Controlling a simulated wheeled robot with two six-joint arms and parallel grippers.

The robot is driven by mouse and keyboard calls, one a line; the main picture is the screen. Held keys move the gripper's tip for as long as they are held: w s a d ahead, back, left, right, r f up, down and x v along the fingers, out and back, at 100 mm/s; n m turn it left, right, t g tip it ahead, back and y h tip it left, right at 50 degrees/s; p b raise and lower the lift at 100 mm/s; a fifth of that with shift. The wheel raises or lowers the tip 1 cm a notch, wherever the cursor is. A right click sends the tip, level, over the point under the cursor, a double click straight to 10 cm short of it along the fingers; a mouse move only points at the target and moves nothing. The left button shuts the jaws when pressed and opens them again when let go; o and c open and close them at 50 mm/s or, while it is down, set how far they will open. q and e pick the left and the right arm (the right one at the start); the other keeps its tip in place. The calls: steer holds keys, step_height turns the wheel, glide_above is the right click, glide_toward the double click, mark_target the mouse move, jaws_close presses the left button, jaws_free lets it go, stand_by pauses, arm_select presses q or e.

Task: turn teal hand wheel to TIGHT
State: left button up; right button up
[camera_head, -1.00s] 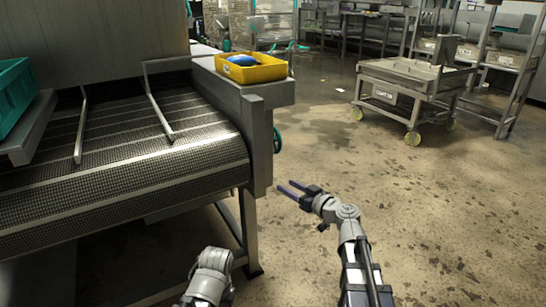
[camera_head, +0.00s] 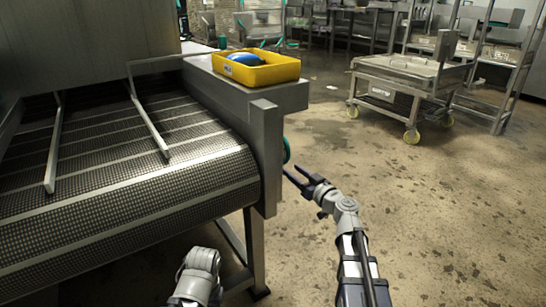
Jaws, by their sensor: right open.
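The teal hand wheel (camera_head: 286,150) shows as a thin curved edge on the right side of the conveyor's end frame. Most of it is hidden behind that frame, and any TIGHT marking is out of sight. My right gripper (camera_head: 294,176) is open and empty. Its fingers point up and left, and in the picture their tips lie just below the wheel. I cannot tell whether they touch the frame or the wheel. My left arm shows at the bottom, but its gripper fingers are not visible.
The metal mesh conveyor (camera_head: 130,180) fills the left. A yellow bin (camera_head: 262,75) with a blue item (camera_head: 243,59) stands on the ledge above the wheel. A wheeled metal cart (camera_head: 405,90) stands at the back right. The floor (camera_head: 440,210) on the right is clear.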

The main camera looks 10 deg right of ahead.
steer(key=shift+x, duration=4.15)
jaws_close()
